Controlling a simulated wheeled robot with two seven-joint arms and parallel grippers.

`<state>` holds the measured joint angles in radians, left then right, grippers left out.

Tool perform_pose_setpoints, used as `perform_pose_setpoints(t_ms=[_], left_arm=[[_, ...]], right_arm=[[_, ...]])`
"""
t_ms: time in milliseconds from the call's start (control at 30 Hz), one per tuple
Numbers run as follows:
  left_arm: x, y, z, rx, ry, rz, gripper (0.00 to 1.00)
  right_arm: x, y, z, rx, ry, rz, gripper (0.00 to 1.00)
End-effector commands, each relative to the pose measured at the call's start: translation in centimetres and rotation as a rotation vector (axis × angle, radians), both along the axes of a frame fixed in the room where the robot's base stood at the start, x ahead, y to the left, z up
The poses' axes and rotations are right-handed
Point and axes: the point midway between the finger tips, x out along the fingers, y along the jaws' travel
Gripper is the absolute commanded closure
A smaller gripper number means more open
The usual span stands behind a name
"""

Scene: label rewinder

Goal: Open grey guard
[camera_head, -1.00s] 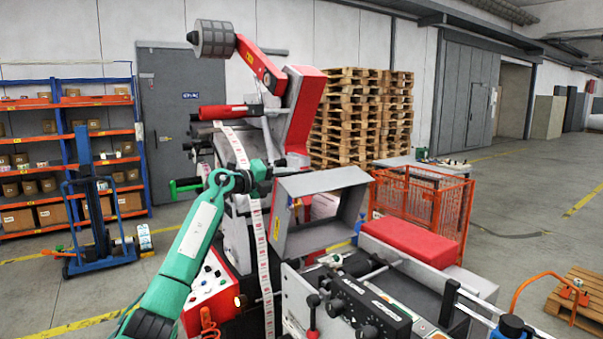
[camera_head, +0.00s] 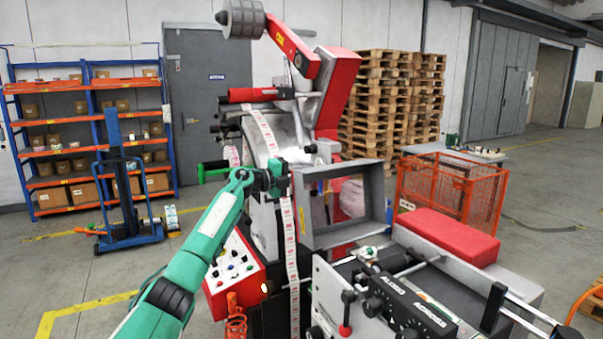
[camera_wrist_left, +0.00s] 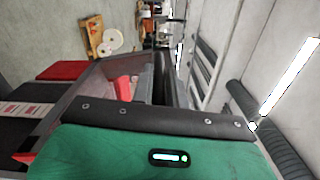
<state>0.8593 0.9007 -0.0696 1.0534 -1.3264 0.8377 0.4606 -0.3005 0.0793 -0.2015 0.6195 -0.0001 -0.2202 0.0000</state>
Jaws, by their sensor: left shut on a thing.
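The grey guard (camera_head: 376,172) is a rectangular open frame on the label machine, left of the red block in the head view. Its opening faces me, and machine parts show through it. My left arm comes in from the lower left, and my left gripper (camera_head: 284,178) is shut on the guard's upper left edge. The fingertips are small and partly hidden there. In the left wrist view the green gripper body fills the bottom and the grey frame lies beyond it; the grip itself is hidden. My right gripper is not in view.
A white label strip (camera_head: 291,255) hangs just below the gripper. A red control panel (camera_head: 232,272) stands left of it. The red block (camera_head: 455,236) and black control box (camera_head: 410,312) lie to the right. An orange mesh cage (camera_head: 445,185) stands behind.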

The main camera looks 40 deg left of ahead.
Motion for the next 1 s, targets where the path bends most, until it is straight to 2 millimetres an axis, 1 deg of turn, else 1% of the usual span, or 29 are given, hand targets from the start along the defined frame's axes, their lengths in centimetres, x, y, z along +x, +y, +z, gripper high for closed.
perform_pose_setpoints(t_ms=[33, 267, 300, 367, 400, 667, 767, 867, 1000], left_arm=[[0.1, -0.3, -0.6, 0.001, 0.009, -0.006, 1.00], [0.1, -0.3, -0.7, 0.003, 0.011, -0.008, 1.00], [0.1, -0.3, -0.7, 0.003, 0.011, -0.008, 0.81], [0.1, -0.3, -0.7, 0.002, 0.011, -0.008, 0.69], [0.1, -0.3, -0.7, 0.002, 0.010, -0.007, 0.66], [0.0, -0.2, -0.4, 0.001, 0.006, -0.004, 0.66], [-0.4, 0.1, -0.5, 0.003, 0.006, -0.002, 0.66], [-1.4, 0.5, -0.7, 0.003, 0.006, -0.001, 0.66], [-3.7, 1.3, -1.0, 0.006, 0.008, -0.001, 0.66]], right_arm=[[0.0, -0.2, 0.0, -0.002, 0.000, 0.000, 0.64], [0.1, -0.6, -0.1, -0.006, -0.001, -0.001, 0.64], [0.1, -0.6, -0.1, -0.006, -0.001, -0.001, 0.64], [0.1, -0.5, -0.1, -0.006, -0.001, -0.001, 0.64], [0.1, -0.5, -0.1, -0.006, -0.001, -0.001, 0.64], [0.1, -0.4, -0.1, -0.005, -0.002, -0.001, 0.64], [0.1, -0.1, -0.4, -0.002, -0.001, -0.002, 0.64], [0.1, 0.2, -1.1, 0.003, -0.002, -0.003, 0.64], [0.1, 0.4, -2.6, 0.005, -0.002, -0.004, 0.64]])
